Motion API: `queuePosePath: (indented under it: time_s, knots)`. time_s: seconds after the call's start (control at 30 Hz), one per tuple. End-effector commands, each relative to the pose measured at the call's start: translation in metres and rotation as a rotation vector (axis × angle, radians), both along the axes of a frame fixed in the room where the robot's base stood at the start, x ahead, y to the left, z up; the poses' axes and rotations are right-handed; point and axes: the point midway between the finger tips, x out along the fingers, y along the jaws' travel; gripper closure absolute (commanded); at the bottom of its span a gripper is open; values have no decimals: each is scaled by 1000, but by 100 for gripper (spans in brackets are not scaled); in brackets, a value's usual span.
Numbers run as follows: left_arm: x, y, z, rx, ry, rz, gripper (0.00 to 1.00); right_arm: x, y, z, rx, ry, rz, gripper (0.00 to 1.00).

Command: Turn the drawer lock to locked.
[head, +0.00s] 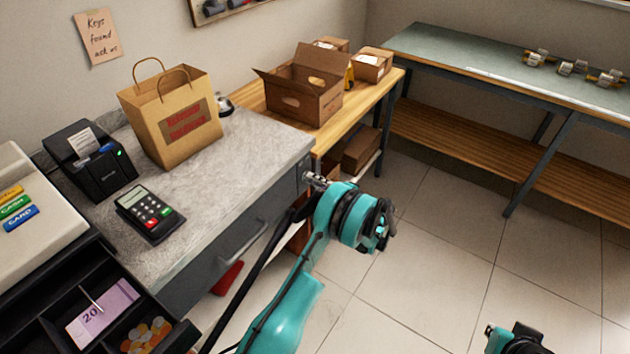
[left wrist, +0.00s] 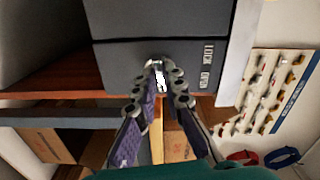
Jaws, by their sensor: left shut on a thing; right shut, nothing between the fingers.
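The drawer (head: 222,262) is in the dark grey cabinet under the counter and looks closed in the head view. My left gripper (left wrist: 158,80) is shut on a small bright metal piece at this front, left of the label. It seems to be the drawer lock's key, mostly hidden between the fingers, so I cannot tell its angle. In the head view my left gripper (head: 316,181) is at the cabinet's right end. My right gripper's fingers are not visible.
A card terminal (head: 150,212), a receipt printer (head: 90,160) and a paper bag (head: 172,115) stand on the counter. An open cash drawer (head: 165,340) is at lower left. A wooden bench with cardboard boxes (head: 300,85) adjoins behind. The tiled floor at right is clear.

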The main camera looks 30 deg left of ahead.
Motion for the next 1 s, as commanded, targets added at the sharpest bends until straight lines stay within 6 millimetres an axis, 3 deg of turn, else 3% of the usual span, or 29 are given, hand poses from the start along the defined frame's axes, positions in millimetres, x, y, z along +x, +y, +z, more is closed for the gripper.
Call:
queuePosePath:
  time_s: [0.33,0.83,0.93,1.0]
  knots:
    - [0,-1,-1,9,125,-1,100,0,0,0,0,0,0,100]
    - [0,-1,-1,9,143,-1,100,0,0,0,0,0,0,100]
    - [0,-1,-1,9,143,-1,69,0,0,0,0,0,0,100]
    - [0,0,-1,10,143,-1,69,0,0,0,0,0,0,100]
